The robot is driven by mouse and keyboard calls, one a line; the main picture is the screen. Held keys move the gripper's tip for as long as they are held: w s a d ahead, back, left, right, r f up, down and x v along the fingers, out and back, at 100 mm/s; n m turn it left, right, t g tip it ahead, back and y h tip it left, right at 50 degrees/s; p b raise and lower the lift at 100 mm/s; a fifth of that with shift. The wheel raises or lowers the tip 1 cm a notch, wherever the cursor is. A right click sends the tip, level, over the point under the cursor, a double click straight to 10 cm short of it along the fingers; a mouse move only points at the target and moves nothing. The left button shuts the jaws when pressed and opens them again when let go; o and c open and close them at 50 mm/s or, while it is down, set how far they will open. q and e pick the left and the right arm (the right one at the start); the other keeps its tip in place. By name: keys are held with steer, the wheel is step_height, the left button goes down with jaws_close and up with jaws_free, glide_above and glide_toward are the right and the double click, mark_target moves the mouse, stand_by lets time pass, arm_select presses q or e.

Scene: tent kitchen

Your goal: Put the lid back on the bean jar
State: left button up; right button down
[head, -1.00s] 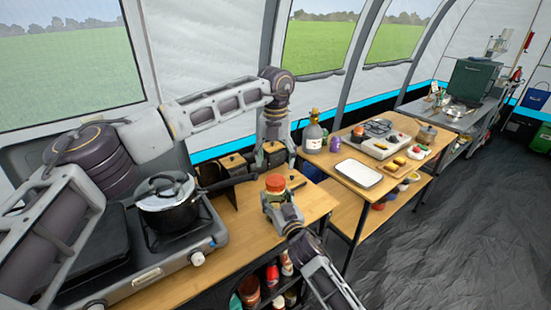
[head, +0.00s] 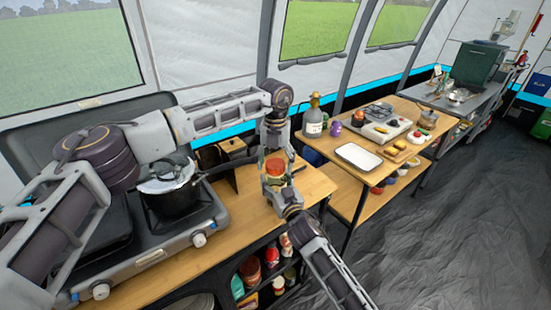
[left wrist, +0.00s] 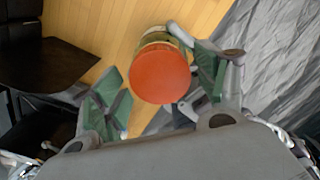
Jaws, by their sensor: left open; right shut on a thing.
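The bean jar (head: 273,181) stands upright at the right end of the near wooden counter. Its orange-red lid (head: 275,166) sits on top; I cannot tell whether it is fully seated. My right gripper (head: 279,193) is shut on the jar's body from the front. My left gripper (head: 273,152) is open and points down just above the lid. In the left wrist view, the round lid (left wrist: 160,75) lies between the open green-padded fingers of my left gripper (left wrist: 157,86), with some jar glass (left wrist: 156,38) showing behind it. Finger contact with the lid is unclear.
A lidded pot (head: 172,190) stands on the stove (head: 150,250) to the left, its handle reaching toward the jar. A dark wooden holder (head: 235,165) stands behind. A second table to the right carries a white tray (head: 358,157) and a grey bottle (head: 314,118).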

arm_select(q)
steer(key=c, duration=1.1)
steer(key=shift+o, duration=0.2)
steer(key=m, duration=1.1)
steer(key=shift+f+m, duration=0.1)
steer(key=shift+m, duration=0.2)
steer(key=o, duration=1.1)
steer(key=shift+o, duration=0.2)
